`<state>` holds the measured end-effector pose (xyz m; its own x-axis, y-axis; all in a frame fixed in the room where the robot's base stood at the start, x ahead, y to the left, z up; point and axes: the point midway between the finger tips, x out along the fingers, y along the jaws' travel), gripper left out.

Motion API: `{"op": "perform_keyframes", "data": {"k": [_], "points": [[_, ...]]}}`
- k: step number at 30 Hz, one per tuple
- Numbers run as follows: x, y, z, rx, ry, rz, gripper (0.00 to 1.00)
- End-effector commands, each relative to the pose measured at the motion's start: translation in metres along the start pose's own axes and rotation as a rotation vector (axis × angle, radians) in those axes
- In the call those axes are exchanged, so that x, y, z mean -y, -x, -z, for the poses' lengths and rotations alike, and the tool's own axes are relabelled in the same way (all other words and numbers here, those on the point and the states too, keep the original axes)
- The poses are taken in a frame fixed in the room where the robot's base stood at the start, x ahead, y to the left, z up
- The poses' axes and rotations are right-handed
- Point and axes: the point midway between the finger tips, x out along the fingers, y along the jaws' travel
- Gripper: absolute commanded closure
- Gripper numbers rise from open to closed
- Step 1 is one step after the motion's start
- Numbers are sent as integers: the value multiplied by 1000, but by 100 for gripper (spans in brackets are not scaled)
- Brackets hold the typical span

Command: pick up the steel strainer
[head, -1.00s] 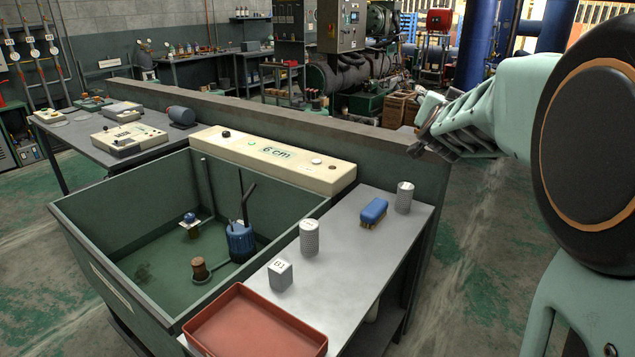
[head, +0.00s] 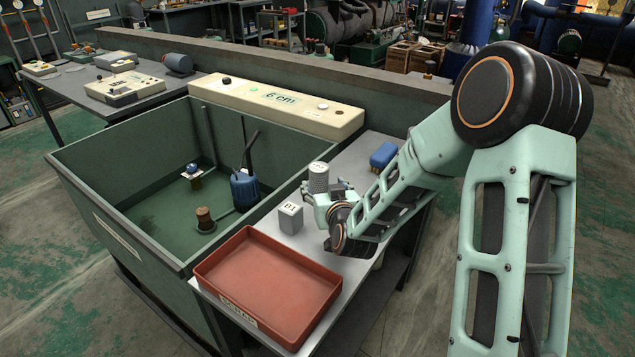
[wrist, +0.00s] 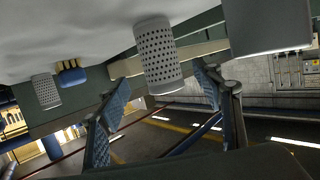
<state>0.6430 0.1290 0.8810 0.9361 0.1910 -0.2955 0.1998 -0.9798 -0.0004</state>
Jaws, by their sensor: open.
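A steel strainer, a perforated grey cylinder (head: 318,178), stands on the grey bench top beside the sink tank. In the wrist view, which looks tipped over, the strainer (wrist: 158,57) lies between my two fingers. My gripper (head: 327,196) is open around or just short of it; the wrist view also shows the gripper's spread blue-padded fingers (wrist: 160,88), with no clear contact. A second, similar perforated cylinder (wrist: 45,91) shows farther off in the wrist view, and my arm hides it in the head view.
A grey labelled block (head: 290,218) stands close left of my gripper. A blue brush (head: 383,155) lies behind it. A red tray (head: 268,285) fills the bench's near end. The green tank (head: 130,222) holds several fittings.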

Motion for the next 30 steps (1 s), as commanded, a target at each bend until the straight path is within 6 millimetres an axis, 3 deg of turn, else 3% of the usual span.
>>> {"op": "perform_keyframes", "data": {"k": [8, 18, 27, 30], "points": [[0, -21, -1, 1, 0, 0, 40], [1, -63, -2, 0, -2, -2, 40], [1, -68, -1, 0, -1, -1, 40], [1, -68, -1, 0, -1, -1, 49]]}}
